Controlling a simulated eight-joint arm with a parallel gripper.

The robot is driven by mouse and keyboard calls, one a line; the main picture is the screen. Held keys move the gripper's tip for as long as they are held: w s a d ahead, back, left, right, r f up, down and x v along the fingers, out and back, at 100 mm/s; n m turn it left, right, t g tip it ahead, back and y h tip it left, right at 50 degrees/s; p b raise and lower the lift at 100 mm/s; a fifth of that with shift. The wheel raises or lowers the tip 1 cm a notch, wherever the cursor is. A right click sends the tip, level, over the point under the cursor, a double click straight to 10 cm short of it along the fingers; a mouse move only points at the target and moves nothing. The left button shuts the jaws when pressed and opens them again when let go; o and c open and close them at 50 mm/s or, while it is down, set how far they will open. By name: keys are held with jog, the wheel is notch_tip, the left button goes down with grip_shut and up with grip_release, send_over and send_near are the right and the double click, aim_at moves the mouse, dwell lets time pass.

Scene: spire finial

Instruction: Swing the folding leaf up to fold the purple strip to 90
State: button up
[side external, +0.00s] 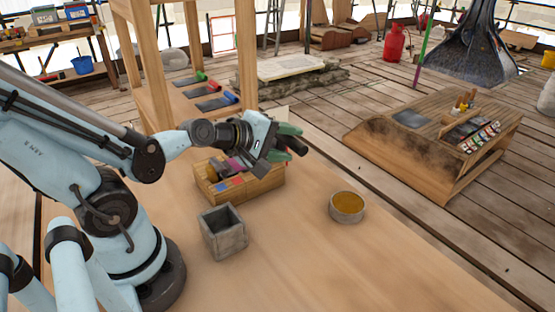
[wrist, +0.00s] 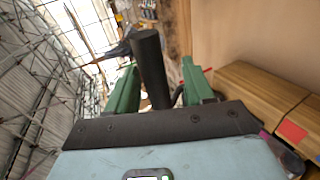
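My gripper (side external: 288,143) has green fingers and is above the back right of a wooden block (side external: 262,186). In the wrist view my fingers (wrist: 160,88) stand apart. A dark round bar (wrist: 150,65) rises between them, near the left finger, with a gap visible towards the right one. I cannot tell whether the bar is gripped. The folding leaf is not clearly distinguishable; my gripper hides part of the block.
A grey square pot (side external: 222,232) stands in front of the block. A round tin with amber contents (side external: 347,207) stands to the right. The table (side external: 400,265) is clear around them. A wooden frame (side external: 196,110) with several coloured-handled tools is behind.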

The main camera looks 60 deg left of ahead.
jog(key=d+m+h, duration=0.1)
jog(key=d+h, duration=0.3)
jog(key=d, duration=0.2)
jog(key=s+a+m+g+y, duration=0.3)
jog(key=s+m+g+y, duration=0.1)
jog(key=m, duration=1.3)
jog(key=shift+s+r+g, duration=0.2)
jog(key=shift+s+g, duration=0.45)
jog(key=shift+g, duration=0.35)
